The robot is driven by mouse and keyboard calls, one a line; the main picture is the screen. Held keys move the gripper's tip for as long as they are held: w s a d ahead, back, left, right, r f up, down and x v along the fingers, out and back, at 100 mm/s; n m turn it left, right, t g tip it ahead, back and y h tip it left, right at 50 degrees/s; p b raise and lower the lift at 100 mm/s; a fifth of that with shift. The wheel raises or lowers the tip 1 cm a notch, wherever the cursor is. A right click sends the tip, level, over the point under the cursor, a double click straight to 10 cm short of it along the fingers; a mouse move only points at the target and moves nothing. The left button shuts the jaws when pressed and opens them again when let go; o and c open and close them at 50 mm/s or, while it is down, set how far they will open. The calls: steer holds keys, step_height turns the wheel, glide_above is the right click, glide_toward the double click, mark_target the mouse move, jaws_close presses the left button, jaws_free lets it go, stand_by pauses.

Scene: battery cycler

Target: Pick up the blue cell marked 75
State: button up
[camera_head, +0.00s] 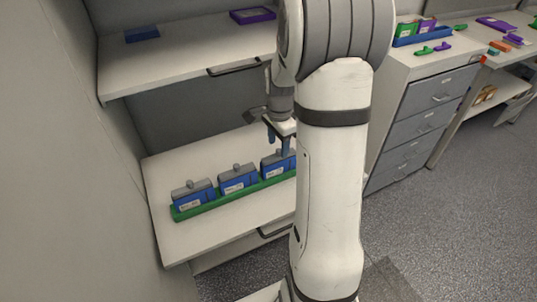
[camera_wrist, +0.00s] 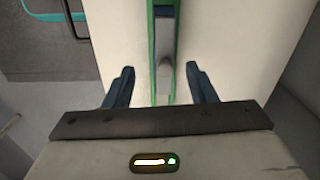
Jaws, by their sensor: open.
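Three blue cells with grey knobbed tops and white labels stand in a row in a green rack (camera_head: 233,200) on the lower shelf: a left cell (camera_head: 193,195), a middle cell (camera_head: 238,181) and a right cell (camera_head: 277,166). The label numbers are too small to read, so I cannot tell which is 75. My gripper (camera_head: 277,143) points down at the right cell, partly covering it. In the wrist view my open gripper (camera_wrist: 162,76) has one finger either side of a grey knobbed top (camera_wrist: 165,75), with gaps both sides. The rack's right end is hidden behind my arm.
An upper shelf (camera_head: 185,55) overhangs the back of the lower shelf (camera_head: 180,240); it bears a blue item (camera_head: 142,34) and a purple tray (camera_head: 253,15). A grey wall (camera_head: 75,150) is at left. A drawer cabinet (camera_head: 425,95) with coloured items stands at right.

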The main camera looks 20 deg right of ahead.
mark_target(279, 155)
steer(key=shift+w+d+f+m, duration=0.3)
steer(key=shift+d+f+m, duration=0.2)
steer(key=shift+f, duration=0.25)
step_height(279, 155, down, 7)
steer(key=shift+a+f+p, duration=0.15)
steer(key=shift+f+p, duration=0.05)
steer(key=shift+p, duration=0.3)
jaws_close()
